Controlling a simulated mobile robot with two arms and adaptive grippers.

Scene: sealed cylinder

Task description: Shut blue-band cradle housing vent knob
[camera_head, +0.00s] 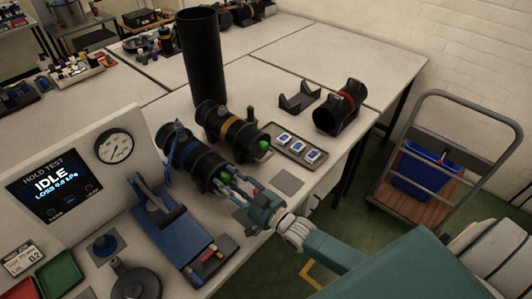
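The blue-band housing (189,152) is a black cylinder lying in a cradle near the middle of the table. Its green vent knob (224,177) is on the end facing right and toward me. My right gripper (227,180) comes from the lower right with its fingertips at this knob, one on either side. I cannot tell whether the fingers are closed on it or only around it. The knob's turn position is too small and partly hidden to read. My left gripper is not in view.
A yellow-band housing (226,127) with its own green knob lies just behind. A tall black tube (203,58) stands beyond. A tray (302,146), a red-band housing (339,108) and an empty cradle (299,97) are right. The hold-test panel (88,151) reads IDLE; a blue fixture (172,222) stands in front.

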